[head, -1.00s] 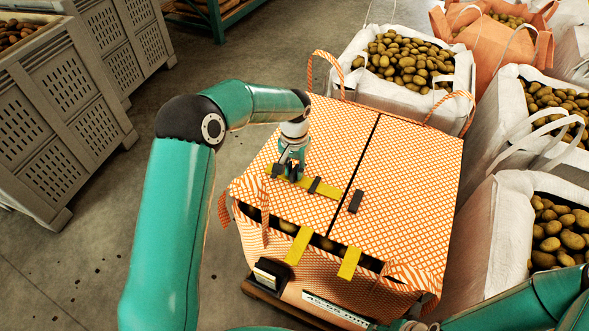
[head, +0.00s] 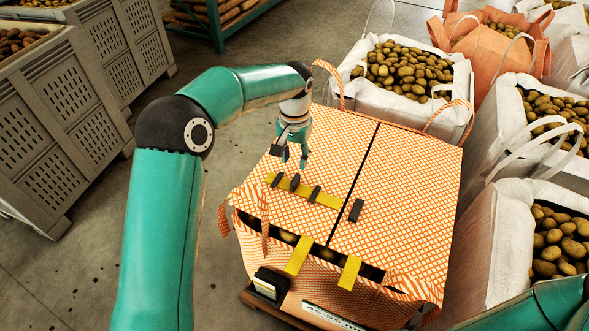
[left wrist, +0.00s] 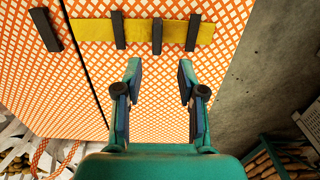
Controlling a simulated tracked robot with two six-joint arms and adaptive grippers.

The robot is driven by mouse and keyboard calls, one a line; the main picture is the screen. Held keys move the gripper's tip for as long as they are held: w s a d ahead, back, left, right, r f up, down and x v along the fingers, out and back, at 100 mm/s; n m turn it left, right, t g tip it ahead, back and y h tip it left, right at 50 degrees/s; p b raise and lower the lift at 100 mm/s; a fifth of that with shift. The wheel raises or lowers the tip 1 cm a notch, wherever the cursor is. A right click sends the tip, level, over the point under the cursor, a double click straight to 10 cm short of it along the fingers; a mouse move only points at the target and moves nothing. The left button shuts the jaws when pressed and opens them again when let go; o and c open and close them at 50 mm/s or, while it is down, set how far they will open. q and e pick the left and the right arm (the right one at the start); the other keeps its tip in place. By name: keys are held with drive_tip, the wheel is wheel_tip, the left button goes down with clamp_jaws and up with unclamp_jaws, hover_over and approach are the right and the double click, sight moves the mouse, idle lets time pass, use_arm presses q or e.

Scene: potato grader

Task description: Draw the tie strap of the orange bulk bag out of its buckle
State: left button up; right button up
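The orange bulk bag (head: 400,170) has its two lattice-patterned top flaps lying shut. A yellow tie strap (head: 325,197) lies flat across the left flap. Several dark bars cross the strap, among them a buckle bar (head: 315,193); the strap also shows in the left wrist view (left wrist: 138,32). I cannot tell which bar the strap runs through. A separate dark bar (head: 356,210) lies on the right flap, apart from the strap. My left gripper (head: 293,158) is open and empty above the left flap, behind the strap. Its spread fingers show in the left wrist view (left wrist: 160,85). My right gripper is not in view.
Two yellow straps (head: 299,255) (head: 349,272) hang over the bag's front edge. White bags of potatoes (head: 405,100) stand behind and to the right. Grey crates (head: 70,120) stand at the left. Orange-striped loops (head: 330,80) rise from the bag's back corners.

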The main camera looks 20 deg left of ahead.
use_arm(q)
drive_tip(key=shift+r, duration=1.5)
